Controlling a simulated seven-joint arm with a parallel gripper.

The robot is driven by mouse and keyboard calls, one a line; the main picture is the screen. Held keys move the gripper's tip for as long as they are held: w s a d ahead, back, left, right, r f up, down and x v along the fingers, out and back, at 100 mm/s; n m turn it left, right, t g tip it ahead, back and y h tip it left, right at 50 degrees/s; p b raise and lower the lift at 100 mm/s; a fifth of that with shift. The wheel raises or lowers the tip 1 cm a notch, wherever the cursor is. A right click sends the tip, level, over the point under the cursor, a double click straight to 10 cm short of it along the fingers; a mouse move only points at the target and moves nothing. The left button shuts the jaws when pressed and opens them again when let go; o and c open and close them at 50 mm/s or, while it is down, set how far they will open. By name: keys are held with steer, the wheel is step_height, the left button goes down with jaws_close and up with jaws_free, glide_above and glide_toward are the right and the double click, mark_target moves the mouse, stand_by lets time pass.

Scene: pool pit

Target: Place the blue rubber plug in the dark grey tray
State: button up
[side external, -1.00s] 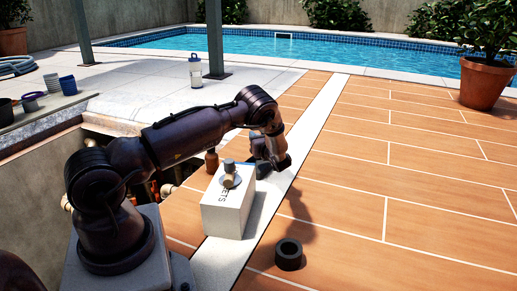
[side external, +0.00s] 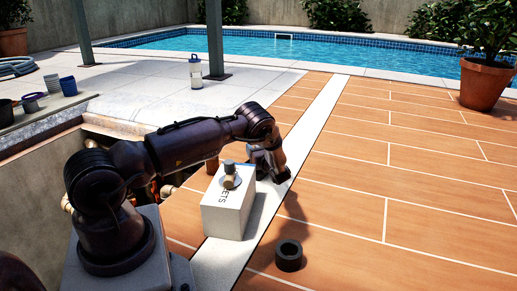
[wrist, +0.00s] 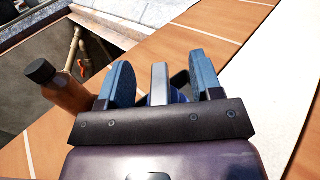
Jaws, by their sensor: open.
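My gripper (wrist: 163,78) is open, its two blue-padded fingers apart in the wrist view. It is low over the pale strip in the side view (side external: 272,172). Between the fingers, a small blue piece (wrist: 179,97) shows beside a grey upright bar; it may be the blue rubber plug, but most of it is hidden. I cannot tell whether the fingers touch it. A dark shape shows behind the fingers in the wrist view. I cannot tell whether it is the dark grey tray, and no tray is clearly visible in either view.
A black ring (side external: 289,255) lies on the tiles. Pipes run in the open pit.

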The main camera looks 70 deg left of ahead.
steer(key=shift+r, duration=0.1)
steer(key=shift+d, duration=0.2)
steer(key=d, duration=1.1)
steer(key=shift+d+r, duration=0.1)
steer(key=shift+d, duration=0.05)
steer(key=shift+d+r, duration=0.2)
steer(key=shift+r, duration=0.1)
steer(key=s+d+r+n+g+h, duration=0.1)
steer(key=s+d+r+n+h, duration=0.4)
steer(key=r, duration=0.4)
steer(key=s+d+r+n+g+h, duration=0.1)
steer(key=s+d+r+n+h, duration=0.1)
steer(key=d+r+n+h, duration=0.45)
steer(key=s+d+r+n+t+h, duration=0.6)
steer(key=s+d+r, duration=0.6)
steer(key=s+d, duration=0.3)
steer(key=shift+d+r+t, duration=0.35)
steer(key=shift+d+t, duration=0.15)
steer(key=shift+t, duration=0.3)
